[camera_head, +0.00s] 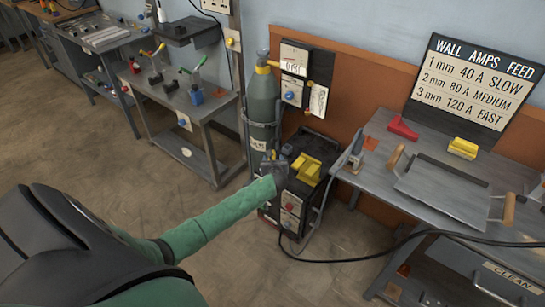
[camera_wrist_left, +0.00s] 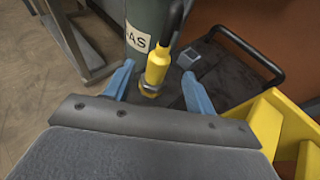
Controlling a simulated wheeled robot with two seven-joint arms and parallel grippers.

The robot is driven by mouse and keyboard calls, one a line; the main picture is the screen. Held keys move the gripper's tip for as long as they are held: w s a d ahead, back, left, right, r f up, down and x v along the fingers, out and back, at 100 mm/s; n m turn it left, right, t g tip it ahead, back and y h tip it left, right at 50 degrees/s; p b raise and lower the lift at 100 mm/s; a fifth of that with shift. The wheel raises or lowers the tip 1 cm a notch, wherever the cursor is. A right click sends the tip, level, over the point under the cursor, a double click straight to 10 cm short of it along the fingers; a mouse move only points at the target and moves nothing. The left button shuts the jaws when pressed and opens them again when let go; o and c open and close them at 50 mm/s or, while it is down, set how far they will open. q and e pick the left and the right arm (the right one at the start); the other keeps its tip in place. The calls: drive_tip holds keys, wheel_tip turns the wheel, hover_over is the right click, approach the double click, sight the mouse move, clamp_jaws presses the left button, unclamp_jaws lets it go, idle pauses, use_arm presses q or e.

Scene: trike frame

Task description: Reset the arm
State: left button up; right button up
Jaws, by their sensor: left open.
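My left arm reaches in from the lower left in a green sleeve. My left gripper (camera_head: 272,158) is over the welding machine (camera_head: 292,195), near the foot of the gas cylinder (camera_head: 262,105). In the left wrist view its two blue fingers (camera_wrist_left: 158,88) are spread apart. A yellow fitting (camera_wrist_left: 157,67) with a dark curved top shows between them; I cannot tell whether they touch it. The cylinder (camera_wrist_left: 147,22) is behind it. My right gripper is not in view.
A yellow tray (camera_head: 306,168) sits on the machine's top, close to the gripper. A black handle bar (camera_wrist_left: 250,50) shows beyond the fingers. A steel table (camera_head: 440,190) with a sheet, clamps and a sign (camera_head: 475,80) stands right. A grey bench (camera_head: 185,110) stands left.

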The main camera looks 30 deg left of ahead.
use_arm(q)
drive_tip(key=shift+s+d+r, duration=0.25)
drive_tip(key=shift+s+d, duration=0.15)
drive_tip(key=shift+s, duration=0.15)
